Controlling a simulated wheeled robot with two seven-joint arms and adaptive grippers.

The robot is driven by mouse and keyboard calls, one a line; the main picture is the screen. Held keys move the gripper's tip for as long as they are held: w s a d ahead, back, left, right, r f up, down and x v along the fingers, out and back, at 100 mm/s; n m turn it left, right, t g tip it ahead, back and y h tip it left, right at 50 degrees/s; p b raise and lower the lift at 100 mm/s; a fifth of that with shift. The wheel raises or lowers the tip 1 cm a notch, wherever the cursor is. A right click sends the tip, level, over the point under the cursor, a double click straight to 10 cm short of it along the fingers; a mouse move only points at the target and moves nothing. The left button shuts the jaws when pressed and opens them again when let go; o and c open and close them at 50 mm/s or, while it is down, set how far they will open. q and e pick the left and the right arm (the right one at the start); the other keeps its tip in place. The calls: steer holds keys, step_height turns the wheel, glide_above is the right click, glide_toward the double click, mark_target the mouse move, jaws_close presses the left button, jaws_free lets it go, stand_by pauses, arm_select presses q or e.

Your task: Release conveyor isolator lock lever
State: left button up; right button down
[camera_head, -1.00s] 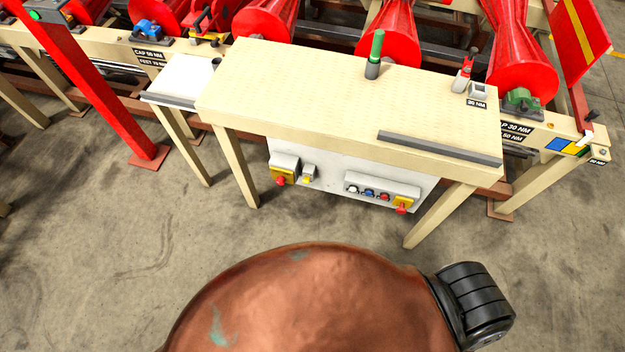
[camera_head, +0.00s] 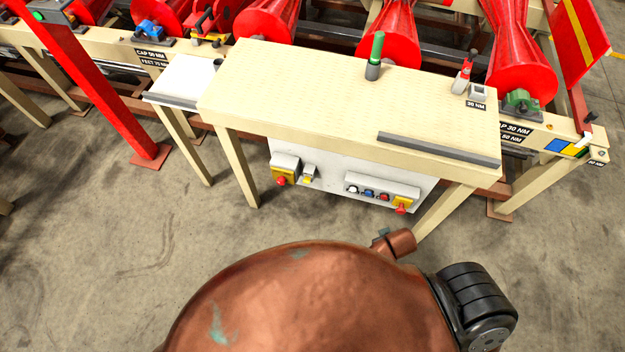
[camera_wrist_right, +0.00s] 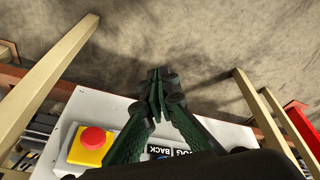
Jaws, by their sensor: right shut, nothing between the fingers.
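A white control panel (camera_head: 337,178) hangs under the front edge of the wooden bench. On its left, a grey box carries a yellow plate with a red knob or handle (camera_head: 281,181); I cannot tell its exact shape or any lock lever on it. A button box (camera_head: 375,190) sits to the right, ending in a red button on yellow (camera_head: 401,207). A round red button on yellow (camera_wrist_right: 92,140) shows large in the right wrist view. My right gripper (camera_wrist_right: 160,82) is shut and empty in front of the panel, pointing past its edge. My left gripper is out of view.
The bench top (camera_head: 300,85) holds a green-handled tool (camera_head: 375,56), a red-topped tool (camera_head: 464,72) and a dark bar (camera_head: 438,148). Bench legs (camera_head: 237,165) flank the panel. Red rollers (camera_head: 522,70) stand behind. The floor before the bench is clear.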

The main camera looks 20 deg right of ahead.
steer(key=w+a+r+n+t+y, duration=0.1)
steer(key=w+a+r, duration=0.15)
steer(key=r, duration=0.25)
steer(key=w+a+r+n+t, duration=0.1)
steer(key=w+r, duration=0.3)
steer(key=r, duration=0.2)
steer(key=w+a+r+n+y, duration=0.1)
steer(key=w+a+n+y, duration=0.1)
steer(key=w, duration=0.4)
steer(key=w+a+r+n+t+y, duration=0.1)
steer(key=w+a+n+y, duration=0.1)
steer(key=w, duration=0.4)
steer(key=w+a+r+n+y, duration=0.1)
steer(key=w+a+n+y, duration=0.1)
steer(key=w+a+n, duration=0.2)
steer(key=shift+w+a+r+n+t, duration=0.3)
steer(key=shift+w+n, duration=0.6)
steer(key=shift+w, duration=0.2)
